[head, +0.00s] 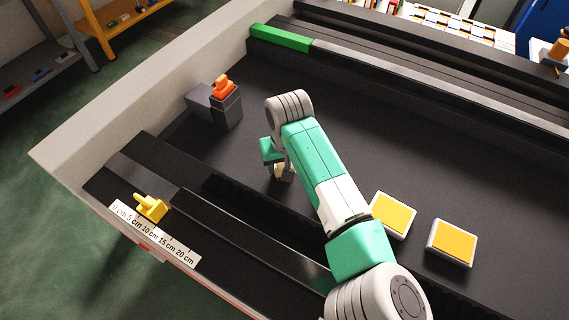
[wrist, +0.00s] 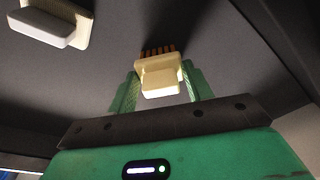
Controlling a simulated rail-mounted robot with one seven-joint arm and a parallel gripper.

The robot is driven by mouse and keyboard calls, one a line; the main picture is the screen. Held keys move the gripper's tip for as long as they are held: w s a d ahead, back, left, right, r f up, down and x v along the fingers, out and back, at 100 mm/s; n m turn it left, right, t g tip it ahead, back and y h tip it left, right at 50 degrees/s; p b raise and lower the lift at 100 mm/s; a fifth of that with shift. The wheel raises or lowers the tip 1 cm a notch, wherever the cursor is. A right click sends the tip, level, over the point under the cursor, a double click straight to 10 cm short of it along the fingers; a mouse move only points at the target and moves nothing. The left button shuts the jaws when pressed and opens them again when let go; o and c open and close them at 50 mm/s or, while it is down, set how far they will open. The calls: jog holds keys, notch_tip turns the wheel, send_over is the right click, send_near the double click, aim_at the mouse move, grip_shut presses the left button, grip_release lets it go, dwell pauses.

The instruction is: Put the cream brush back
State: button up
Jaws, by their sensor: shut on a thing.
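The cream brush (wrist: 160,76) is between the two green fingers of my gripper (wrist: 161,88) in the wrist view. Its brown bristles show on the side away from my wrist. My gripper is shut on it. In the head view my gripper (head: 279,164) is over the dark floor of the rack, left of the middle. I cannot tell whether the brush touches the floor.
An orange piece (head: 222,87) sits on a dark grey block (head: 228,111) behind my gripper. A yellow piece (head: 151,207) is by the ruler (head: 155,234) at the front. Two yellow-topped pads (head: 392,215) (head: 451,243) lie right. A pale block (wrist: 42,27) shows in the wrist view.

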jog(key=shift+w+r, duration=0.1)
jog(key=shift+r, duration=0.05)
jog(key=o, duration=0.9)
